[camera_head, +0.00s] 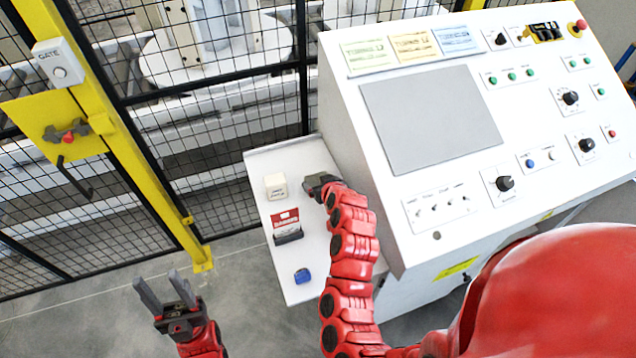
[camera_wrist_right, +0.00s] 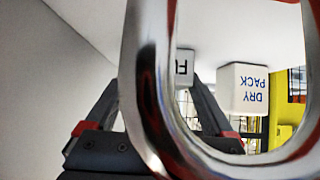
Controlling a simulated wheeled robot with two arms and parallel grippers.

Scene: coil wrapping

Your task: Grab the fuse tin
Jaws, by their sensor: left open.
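The fuse tin (camera_wrist_right: 184,68) shows in the right wrist view as a small white block with dark letters, only "FU" readable. A shiny metal loop in front hides its left part. My right gripper (camera_wrist_right: 153,92) has its fingers apart and the tin shows just beyond the fingertips; whether they touch it I cannot tell. In the head view my right gripper (camera_head: 318,185) is over the side shelf, and I cannot make out the tin there. My left gripper (camera_head: 163,287) is open and empty over the floor, left of the shelf.
A white block (camera_head: 276,186) stands on the shelf (camera_head: 262,163), left of my right gripper. A red-and-white label piece (camera_head: 285,225) and a small blue object (camera_head: 302,276) are nearer. The wrist view shows a DRY PACK box (camera_wrist_right: 243,88). The console (camera_head: 350,150) rises right; the fence stands behind.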

